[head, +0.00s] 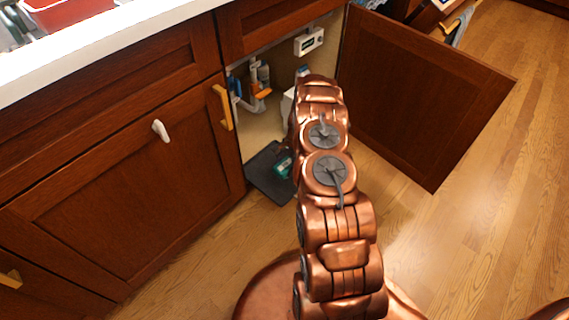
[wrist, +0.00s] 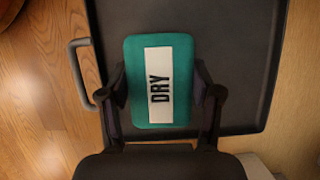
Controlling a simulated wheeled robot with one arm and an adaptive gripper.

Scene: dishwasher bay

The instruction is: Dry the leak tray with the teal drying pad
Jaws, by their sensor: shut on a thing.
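The teal drying pad (wrist: 160,124) has a white label reading DRY and sits between the two fingers of my gripper (wrist: 163,98) in the wrist view. My gripper is shut on the pad's sides. The dark leak tray (wrist: 225,60) lies behind the pad, and I cannot tell whether the pad touches it. In the head view the tray (head: 262,176) lies at the floor of the open cabinet, partly hidden by my arm. A bit of the teal pad (head: 283,168) shows over the tray beside my arm.
An open cabinet door (head: 415,95) stands to the right of my arm. A closed cabinet door (head: 130,190) is at the left. Pipes with an orange valve (head: 260,88) are inside the cabinet. A grey handle (wrist: 78,75) is at the tray's left side. Wood floor is clear at the right.

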